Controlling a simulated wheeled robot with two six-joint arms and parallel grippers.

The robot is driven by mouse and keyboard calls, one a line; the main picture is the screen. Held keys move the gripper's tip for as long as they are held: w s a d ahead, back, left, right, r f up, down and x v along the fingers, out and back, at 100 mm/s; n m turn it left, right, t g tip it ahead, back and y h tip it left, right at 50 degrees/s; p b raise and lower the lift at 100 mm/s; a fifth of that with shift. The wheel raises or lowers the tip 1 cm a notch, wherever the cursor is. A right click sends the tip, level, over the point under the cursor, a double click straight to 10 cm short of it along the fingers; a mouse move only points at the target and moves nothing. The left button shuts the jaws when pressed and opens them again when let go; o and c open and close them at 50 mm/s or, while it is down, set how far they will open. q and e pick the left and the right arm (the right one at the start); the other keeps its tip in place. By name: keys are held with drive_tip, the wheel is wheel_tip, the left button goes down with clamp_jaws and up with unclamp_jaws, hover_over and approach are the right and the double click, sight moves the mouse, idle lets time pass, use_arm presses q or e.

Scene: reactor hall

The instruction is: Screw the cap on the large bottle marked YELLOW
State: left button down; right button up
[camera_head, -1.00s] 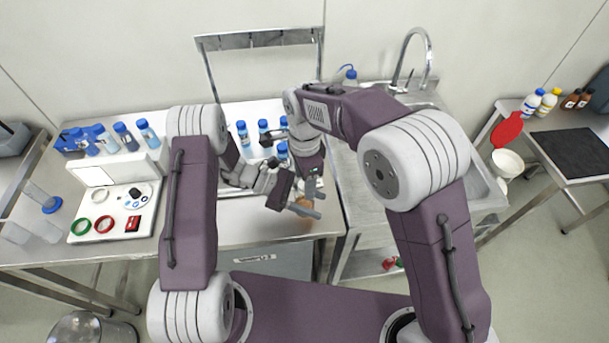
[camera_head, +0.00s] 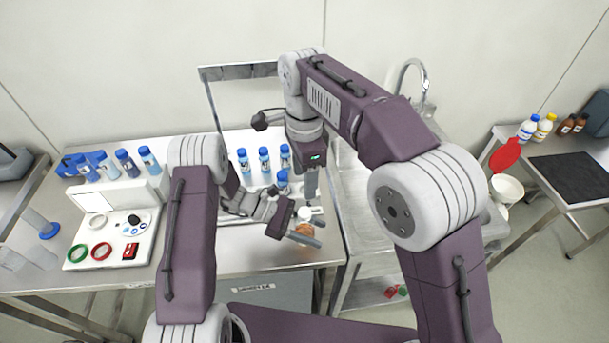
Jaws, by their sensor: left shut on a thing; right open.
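My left gripper (camera_head: 304,234) is low over the front right part of the bench, shut on an amber-brown bottle (camera_head: 304,230) that its fingers partly hide. A small white round piece (camera_head: 311,212) shows at the top of this bottle; I cannot tell whether it is a cap or the bare neck. My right gripper (camera_head: 311,186) is open and points down just above and behind the white piece. I see nothing between its fingers. No label marked YELLOW is readable in this view.
Several blue-capped bottles (camera_head: 264,160) stand behind my grippers. A white tray (camera_head: 96,250) with green and red rings lies at left. A metal rack (camera_head: 240,71) rises behind, and a sink (camera_head: 350,165) is at right. A side table holds a yellow-capped bottle (camera_head: 545,126).

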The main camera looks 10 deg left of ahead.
drive_tip(key=d+f+n, duration=0.3)
drive_tip(key=d+f, duration=0.2)
drive_tip(key=d, duration=0.3)
drive_tip(key=s+d+f+n, duration=0.4)
drive_tip(key=s+d+f, duration=0.1)
drive_tip(key=d, duration=0.3)
drive_tip(key=s+d+f+n+t, duration=0.1)
drive_tip(key=s+d+f+n, duration=0.4)
drive_tip(key=d, duration=0.3)
drive_tip(key=shift+s+d+f, duration=0.35)
drive_tip(key=shift+s, duration=0.3)
